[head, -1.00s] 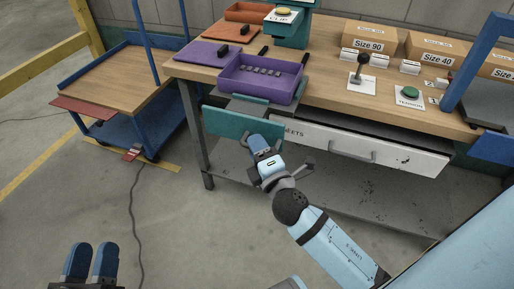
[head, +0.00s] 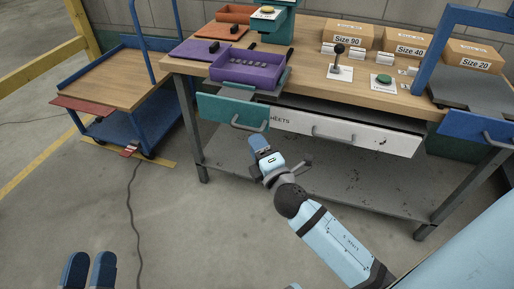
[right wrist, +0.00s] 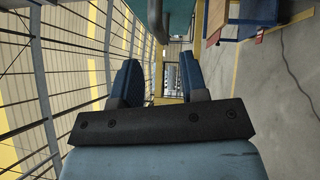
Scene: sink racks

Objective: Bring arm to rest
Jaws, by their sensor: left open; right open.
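My left gripper (head: 90,270) is at the bottom left of the head view, over bare floor. Its two blue fingers stand apart with nothing between them. My right gripper (head: 260,147) is in the middle of the head view, in front of the workbench and below the teal drawer front (head: 233,112). In the right wrist view its two blue fingers (right wrist: 160,82) are spread with nothing between them. Neither gripper holds anything.
The wooden workbench (head: 310,67) carries a purple tray (head: 247,72), a lever (head: 340,58), a green button (head: 383,80) and several size boxes (head: 408,42). A white drawer (head: 340,132) is below its top.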

